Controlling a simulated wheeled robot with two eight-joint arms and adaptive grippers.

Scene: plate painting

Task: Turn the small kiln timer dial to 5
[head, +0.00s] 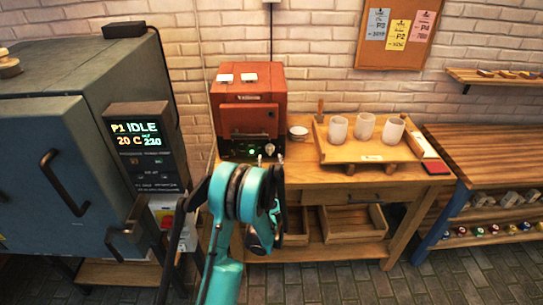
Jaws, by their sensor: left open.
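The small kiln (248,92) is an orange-red box on the wooden bench, with a dark control strip along its lower front. A small pale dial (269,149) sits at the right of that strip, beside a green light (252,152). Its setting is too small to read. My left gripper (270,160) is just below and in front of the dial, its fingertips apart. The teal wrist hides most of the gripper, and I cannot tell whether the tips touch the dial. My right gripper is not in view.
A large grey kiln (60,150) with a lit display (140,135) and protruding handles stands close at left. On the bench (310,176), a wooden tray (372,156) holds three white cups right of the small kiln. A small white bowl (298,132) sits between them.

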